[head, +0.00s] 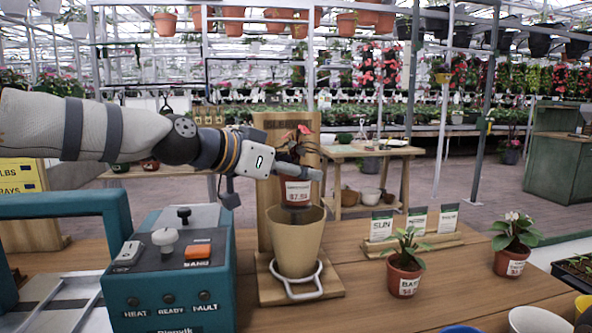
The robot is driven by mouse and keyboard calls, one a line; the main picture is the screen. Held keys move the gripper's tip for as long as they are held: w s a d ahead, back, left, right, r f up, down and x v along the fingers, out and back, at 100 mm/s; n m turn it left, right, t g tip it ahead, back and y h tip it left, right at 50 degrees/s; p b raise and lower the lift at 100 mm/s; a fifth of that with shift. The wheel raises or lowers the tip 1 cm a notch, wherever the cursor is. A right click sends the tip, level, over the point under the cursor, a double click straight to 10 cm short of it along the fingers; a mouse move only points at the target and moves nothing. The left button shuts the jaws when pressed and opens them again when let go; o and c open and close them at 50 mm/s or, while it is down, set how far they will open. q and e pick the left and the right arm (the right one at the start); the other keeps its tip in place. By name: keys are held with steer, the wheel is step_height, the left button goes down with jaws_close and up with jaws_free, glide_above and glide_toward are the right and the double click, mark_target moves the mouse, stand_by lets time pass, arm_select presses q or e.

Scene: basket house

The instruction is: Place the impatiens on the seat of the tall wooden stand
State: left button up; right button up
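The red-flowered plant, which I take for the impatiens (298,193), is in a small terracotta pot with a white price label. My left gripper (306,172) is at the top of this pot and appears shut on it; the fingers partly hide the stems and pot rim. The tall wooden stand (275,125) has an upright back board and a flat base on the table. A tan tapered pot (296,244) stands in a white wire ring at its base. The small pot is upright just above the tan pot's opening. My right gripper is not in view.
A teal machine (170,285) with knobs and an orange switch stands left of the stand. A basil pot (404,280), a white-flowered pot (511,258) and a seed-packet rack (412,240) are to the right. Cups and a seedling tray line the front right edge.

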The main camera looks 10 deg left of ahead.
arm_select(q)
steer(key=shift+f, duration=0.2)
steer(key=o, duration=1.2)
steer(key=shift+o, duration=0.2)
steer(key=shift+a+r, duration=0.1)
steer(key=shift+r, duration=0.15)
steer(key=v, duration=1.1)
steer(key=shift+s+a, duration=0.2)
steer(key=shift+s, duration=0.2)
